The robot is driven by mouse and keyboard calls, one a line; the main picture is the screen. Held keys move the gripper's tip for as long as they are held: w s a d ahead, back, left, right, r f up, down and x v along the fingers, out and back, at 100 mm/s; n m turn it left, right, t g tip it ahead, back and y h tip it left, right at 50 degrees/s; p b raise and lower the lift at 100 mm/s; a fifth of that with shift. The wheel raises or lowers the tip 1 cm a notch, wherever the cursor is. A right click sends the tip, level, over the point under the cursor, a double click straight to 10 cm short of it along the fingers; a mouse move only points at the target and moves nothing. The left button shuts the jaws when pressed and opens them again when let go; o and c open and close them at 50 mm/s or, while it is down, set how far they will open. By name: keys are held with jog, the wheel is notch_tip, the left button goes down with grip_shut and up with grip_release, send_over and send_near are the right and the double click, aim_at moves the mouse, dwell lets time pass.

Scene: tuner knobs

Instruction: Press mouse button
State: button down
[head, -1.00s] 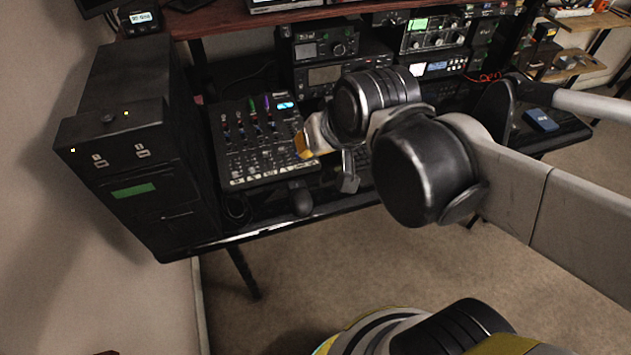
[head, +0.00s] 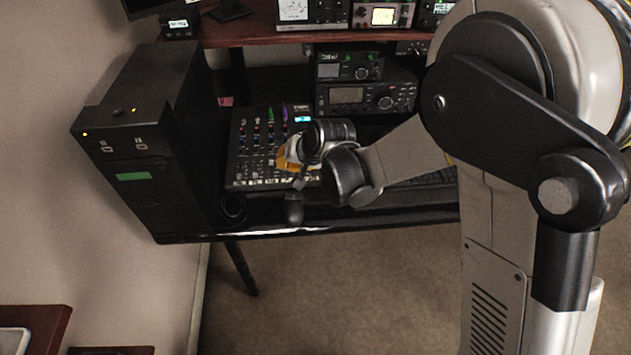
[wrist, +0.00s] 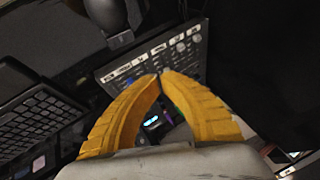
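The dark mouse (head: 293,208) lies near the front edge of the desk, just in front of the mixer, in the head view. A dark rounded shape that looks like the mouse (wrist: 106,12) shows at the top of the wrist view, partly cut off. My gripper (head: 283,162) is above the front part of the mixer, behind and slightly left of the mouse in the head view. In the wrist view the yellow fingers of my gripper (wrist: 160,74) meet at their tips with nothing between them. The fingertips are apart from the mouse. My wrist hides part of the mixer.
The mixer (head: 244,160) with coloured knobs is behind the mouse. A black cabinet (head: 150,190) stands to the left. A keyboard (wrist: 38,118) lies beside the mixer. Radios (head: 365,97) stand at the back under a shelf (head: 250,38).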

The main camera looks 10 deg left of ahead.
aim_at(290, 194)
jog(key=shift+a+f, duration=0.15)
jog(key=shift+f, duration=0.25)
notch_tip(290, 194, down, 9)
jog(key=b, duration=0.6)
jog(key=shift+r, duration=0.1)
jog(key=shift+b, duration=0.3)
dwell(1.0)
jog(key=shift+f+b, duration=0.35)
jog(key=shift+f, duration=0.1)
jog(key=shift+f, duration=0.25)
dwell(0.4)
dwell(0.3)
jog(key=shift+r, duration=0.75)
jog(key=shift+p, duration=0.3)
